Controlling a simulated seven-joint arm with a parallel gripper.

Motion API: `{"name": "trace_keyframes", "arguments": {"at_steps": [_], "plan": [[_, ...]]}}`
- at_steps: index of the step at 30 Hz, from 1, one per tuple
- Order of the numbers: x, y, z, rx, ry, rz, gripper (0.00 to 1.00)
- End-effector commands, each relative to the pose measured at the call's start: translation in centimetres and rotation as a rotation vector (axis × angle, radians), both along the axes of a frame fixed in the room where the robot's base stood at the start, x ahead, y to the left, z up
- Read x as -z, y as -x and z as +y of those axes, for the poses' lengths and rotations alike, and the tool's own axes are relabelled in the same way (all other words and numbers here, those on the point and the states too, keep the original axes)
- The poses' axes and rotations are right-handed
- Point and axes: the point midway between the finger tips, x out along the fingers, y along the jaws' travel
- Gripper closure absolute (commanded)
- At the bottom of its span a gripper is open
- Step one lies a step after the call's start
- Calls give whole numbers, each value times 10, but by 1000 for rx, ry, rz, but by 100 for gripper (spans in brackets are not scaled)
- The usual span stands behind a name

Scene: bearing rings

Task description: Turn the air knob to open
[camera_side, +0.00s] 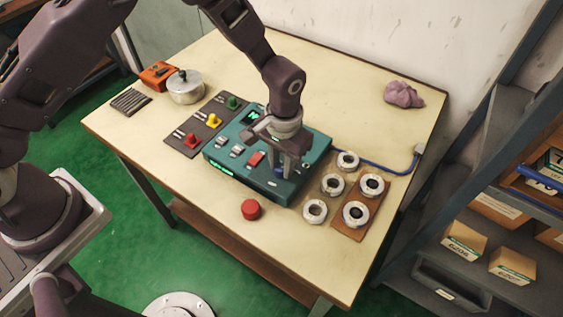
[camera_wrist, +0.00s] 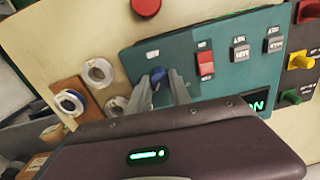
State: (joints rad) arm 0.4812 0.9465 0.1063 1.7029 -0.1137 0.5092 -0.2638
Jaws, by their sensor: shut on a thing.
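The teal control box (camera_side: 235,169) sits on the table, with a red rocker switch (camera_side: 256,159) and several grey switches on its top. The blue air knob (camera_wrist: 158,74) shows between my fingertips in the wrist view. My gripper (camera_wrist: 162,80) points down at the right part of the box and is shut on the knob. In the side view my gripper (camera_side: 281,172) mostly hides the knob. The knob's marking and exact angle are hidden. A lit green display (camera_wrist: 258,104) shows on the box.
A red button (camera_side: 251,210) stands in front of the box. Several bearing rings (camera_side: 315,210) lie to the right, two on a brown board (camera_side: 350,228). A blue hose (camera_side: 375,171) runs behind. A pot (camera_side: 185,88) and coloured knobs are at left.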

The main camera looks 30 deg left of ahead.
Motion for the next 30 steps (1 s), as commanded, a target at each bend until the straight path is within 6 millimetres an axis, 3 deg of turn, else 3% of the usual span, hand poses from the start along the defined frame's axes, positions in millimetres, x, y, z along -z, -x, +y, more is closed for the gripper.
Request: {"name": "trace_keyframes", "arguments": {"at_steps": [12,27,28,30], "plan": [[-1,0,-1,144,1,0,100],[-1,0,-1,159,0,0,100],[-1,0,-1,159,0,0,72],[0,0,-1,158,0,0,58]]}}
